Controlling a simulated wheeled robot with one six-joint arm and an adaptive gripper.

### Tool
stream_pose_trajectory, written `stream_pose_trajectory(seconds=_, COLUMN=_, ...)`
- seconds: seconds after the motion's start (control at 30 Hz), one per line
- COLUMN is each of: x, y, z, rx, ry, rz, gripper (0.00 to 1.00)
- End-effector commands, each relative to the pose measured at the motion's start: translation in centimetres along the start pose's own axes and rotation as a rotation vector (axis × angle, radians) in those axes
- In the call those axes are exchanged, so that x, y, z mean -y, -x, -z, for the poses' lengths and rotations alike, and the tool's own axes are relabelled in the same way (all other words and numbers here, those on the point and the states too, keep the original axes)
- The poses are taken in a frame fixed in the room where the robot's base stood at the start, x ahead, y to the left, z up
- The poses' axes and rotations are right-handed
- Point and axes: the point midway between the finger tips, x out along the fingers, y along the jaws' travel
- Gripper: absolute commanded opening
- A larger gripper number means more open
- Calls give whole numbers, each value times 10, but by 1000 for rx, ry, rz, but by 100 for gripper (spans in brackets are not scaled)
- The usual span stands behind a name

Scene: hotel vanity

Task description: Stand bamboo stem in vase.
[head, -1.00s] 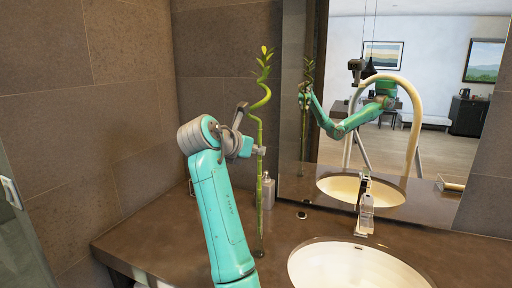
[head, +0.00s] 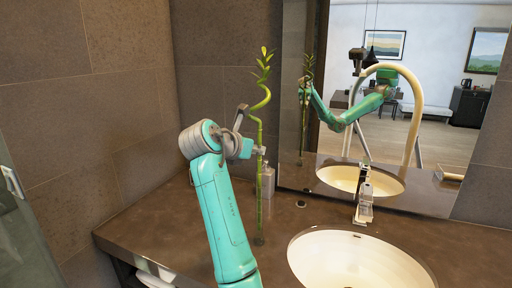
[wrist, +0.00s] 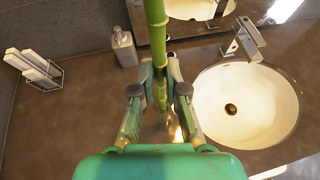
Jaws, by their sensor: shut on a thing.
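The bamboo stem (head: 259,190) is long, green and close to upright, with a curled upper part and small leaves at the top. My gripper (head: 257,150) is shut on it around the middle of its length. In the wrist view the stem (wrist: 156,25) rises between the two fingers of my gripper (wrist: 160,75). Its lower end shows close to the counter in the head view, over a small dark round spot; I cannot tell whether it touches. I cannot make out a vase in either view.
A soap dispenser (head: 268,184) stands on the brown counter (head: 170,230) close behind the stem. The sink (head: 358,262) and tap (head: 364,204) are to the right. A wire rack with white rolls (wrist: 37,68) is at left in the wrist view. A mirror (head: 400,160) backs the counter.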

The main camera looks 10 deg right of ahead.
Motion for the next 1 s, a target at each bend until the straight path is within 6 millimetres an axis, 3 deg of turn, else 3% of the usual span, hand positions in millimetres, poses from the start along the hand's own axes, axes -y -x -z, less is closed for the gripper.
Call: stream_pose_trajectory(seconds=1.0, x=0, y=-14, z=32, rx=0, ry=0, rz=0, gripper=0)
